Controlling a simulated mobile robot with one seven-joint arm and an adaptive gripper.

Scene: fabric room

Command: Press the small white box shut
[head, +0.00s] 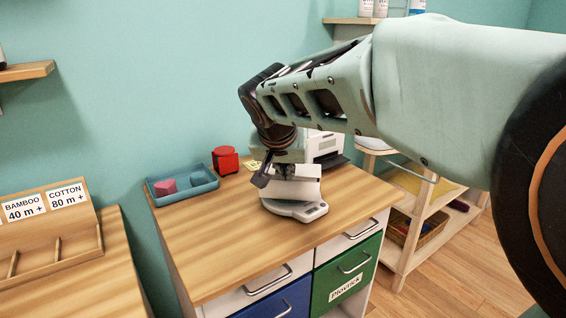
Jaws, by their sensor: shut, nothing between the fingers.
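A small white box (305,191) is at the middle of the wooden cabinet top, on or right behind a flat white device with a small display (302,211). My gripper (283,177) is shut and points down at the top of the white box. The fingertips are at or just above the box; I cannot tell whether they touch. The gripper hides part of the box's top, so I cannot tell whether its lid is fully shut.
A blue tray (203,188) with a pink and a bluish piece, a red object (226,160) and a white printer-like machine (324,146) stand on the cabinet (215,245). The cabinet top's front is clear. A shelf unit (415,225) with baskets stands to the right.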

